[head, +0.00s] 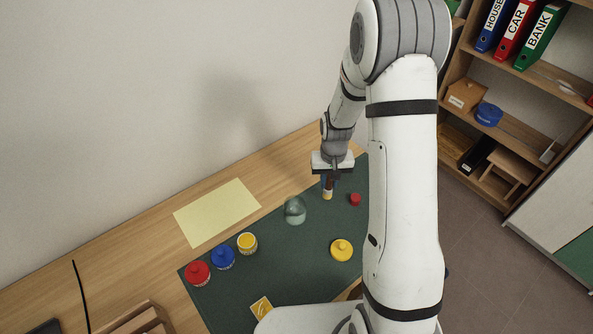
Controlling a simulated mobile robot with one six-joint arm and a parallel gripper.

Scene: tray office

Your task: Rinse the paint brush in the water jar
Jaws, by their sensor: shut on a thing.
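My gripper (329,180) points down over the far part of the dark green mat (293,264). It is shut on the paint brush (327,194), whose lower end shows a pale yellowish patch below the fingers. Most of the brush is hidden by the gripper. The water jar (295,211) is a clear, greenish glass jar standing upright on the mat, left of and nearer than the gripper. The brush appears to be outside the jar and apart from it.
Red (197,273), blue (223,257) and open yellow (247,243) paint pots stand left. A yellow lid (341,250) and a small red object (355,199) lie right. My arm hides the mat's right side.

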